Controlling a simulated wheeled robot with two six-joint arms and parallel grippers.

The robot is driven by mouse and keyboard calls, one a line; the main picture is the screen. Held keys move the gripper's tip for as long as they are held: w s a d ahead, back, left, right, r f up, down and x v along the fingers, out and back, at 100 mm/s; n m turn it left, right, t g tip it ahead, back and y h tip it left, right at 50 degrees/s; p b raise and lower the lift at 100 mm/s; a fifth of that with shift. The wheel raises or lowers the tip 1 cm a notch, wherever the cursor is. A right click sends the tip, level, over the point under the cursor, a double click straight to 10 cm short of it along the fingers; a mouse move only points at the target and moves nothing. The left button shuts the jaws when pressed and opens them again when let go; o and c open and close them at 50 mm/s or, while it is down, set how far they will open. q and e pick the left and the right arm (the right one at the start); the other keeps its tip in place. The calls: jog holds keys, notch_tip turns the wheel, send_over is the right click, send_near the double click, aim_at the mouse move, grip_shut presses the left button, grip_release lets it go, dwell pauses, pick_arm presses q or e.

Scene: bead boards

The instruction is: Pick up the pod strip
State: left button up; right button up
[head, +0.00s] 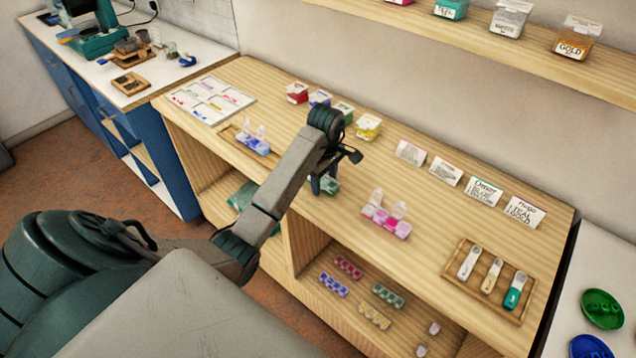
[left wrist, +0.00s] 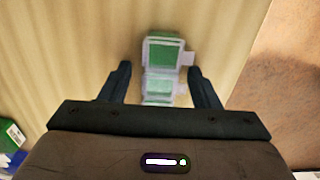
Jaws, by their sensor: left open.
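A green pod strip (head: 331,185) lies on the wooden bench top, mostly hidden behind my left gripper in the head view. In the left wrist view the strip (left wrist: 163,70) shows green and pale compartments and lies between the two fingers. My left gripper (head: 322,190) points down over it. The gripper (left wrist: 160,75) is open, with a visible gap between each finger and the strip. I cannot tell how far the fingertips are above the bench. My right gripper is not in view.
A blue pod strip (head: 256,147) sits on a wooden tray to the left, and a pink one (head: 386,226) to the right. Several coloured boxes, including a yellow one (head: 368,127), stand behind. A tray (head: 461,284) of spoons is at the right. Small strips lie on the lower shelf.

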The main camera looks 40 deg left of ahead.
pick_arm(q)
jog(key=c, duration=0.8)
jog(key=shift+c, duration=0.2)
jog(key=shift+r, duration=0.15)
